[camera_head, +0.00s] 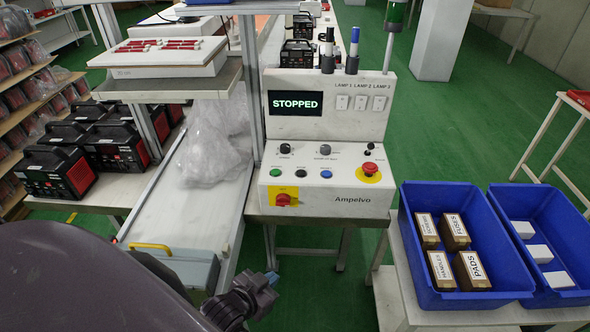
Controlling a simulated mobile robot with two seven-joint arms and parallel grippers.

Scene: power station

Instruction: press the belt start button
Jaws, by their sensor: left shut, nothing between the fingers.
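The white control panel (335,150) stands in the middle, and its display (295,103) reads STOPPED. On its sloped face a green button (275,173), a black button (301,174) and a blue button (326,174) sit in a row. Their labels are too small to read. A red mushroom button (370,168) on a yellow disc is at the right, and a red rotary switch (284,200) on a yellow plate is on the front. My left gripper (268,281) is shut and empty, below and in front of the panel, apart from it. My right gripper is out of view.
A blue crate (416,252) with several labelled boxes and a second blue crate (515,200) with white boxes stand at the right. A grey toolbox (190,271) with a yellow handle is left of my gripper. Plastic wrap (208,150) lies left of the panel.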

